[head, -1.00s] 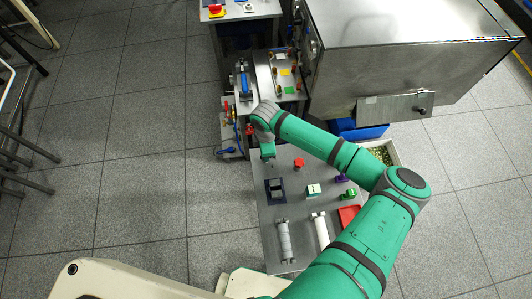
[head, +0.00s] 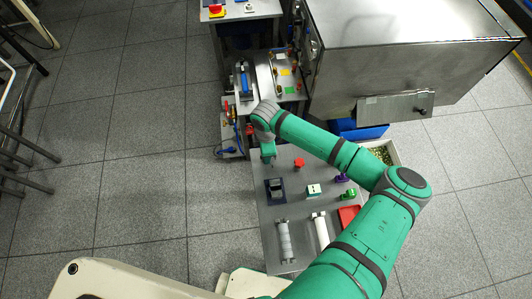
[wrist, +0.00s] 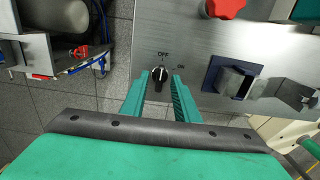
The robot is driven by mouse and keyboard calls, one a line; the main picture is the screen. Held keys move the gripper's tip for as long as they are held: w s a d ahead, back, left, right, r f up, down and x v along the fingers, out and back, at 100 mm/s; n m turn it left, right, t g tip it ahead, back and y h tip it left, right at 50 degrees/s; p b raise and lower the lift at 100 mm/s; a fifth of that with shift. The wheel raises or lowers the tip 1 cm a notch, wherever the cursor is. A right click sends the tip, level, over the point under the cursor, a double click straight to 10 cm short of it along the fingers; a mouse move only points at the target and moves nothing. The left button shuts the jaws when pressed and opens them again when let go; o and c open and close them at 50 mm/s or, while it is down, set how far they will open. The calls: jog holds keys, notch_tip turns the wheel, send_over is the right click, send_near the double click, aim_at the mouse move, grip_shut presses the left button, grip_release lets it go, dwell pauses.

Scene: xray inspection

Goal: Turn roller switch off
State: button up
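In the head view my gripper (head: 268,158) is over the left rear edge of the panel and the knob is hidden.
A steel cabinet (head: 400,50) stands behind; open floor is left.

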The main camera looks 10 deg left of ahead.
notch_tip(320, 180, up, 11)
jog(key=shift+f, duration=0.15)
dwell(0.7)
